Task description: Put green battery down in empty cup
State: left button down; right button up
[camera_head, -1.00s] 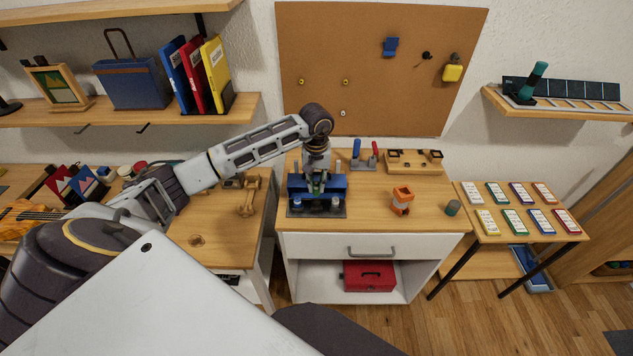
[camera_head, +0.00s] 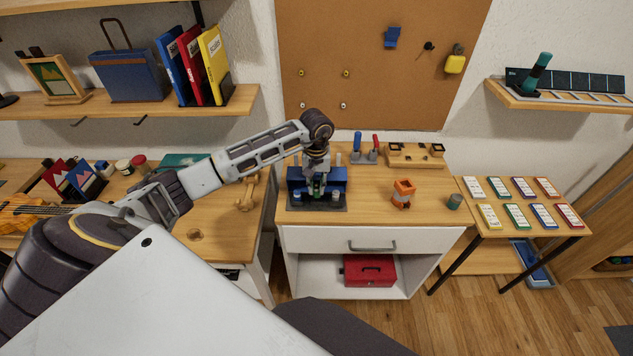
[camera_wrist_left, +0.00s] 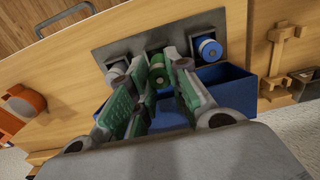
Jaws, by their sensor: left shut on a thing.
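My left gripper (camera_head: 317,191) is over the middle of the blue battery stand on the wooden cabinet top. In the left wrist view its green-padded fingers (camera_wrist_left: 155,92) are shut on the green battery (camera_wrist_left: 157,68), whose pale round end shows between the fingertips. The dark base plate (camera_wrist_left: 150,27) of the stand lies under it. A blue battery (camera_wrist_left: 209,48) stands on one side and another pale-topped cylinder (camera_wrist_left: 116,72) on the other. The green battery is at the middle place between them; whether it touches the cup there is hidden. My right gripper is not in view.
The stand's blue block (camera_wrist_left: 225,86) rises close beside the fingers. An orange holder (camera_head: 403,193) and a dark green cylinder (camera_head: 454,201) stand to the right. A blue and red tool stand (camera_head: 364,152) and a wooden tray (camera_head: 415,156) are behind.

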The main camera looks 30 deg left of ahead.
pick_arm(q)
jog(key=shift+f+b, duration=0.45)
jog(key=shift+f, duration=0.85)
jog(key=c, duration=1.3)
grip_release()
jog(key=shift+o, duration=0.2)
jog(key=shift+r, duration=0.15)
jog(key=shift+r+p, duration=0.6)
jog(key=shift+r, duration=0.6)
jog(key=shift+r+p, duration=0.45)
jog(key=shift+r, duration=0.7)
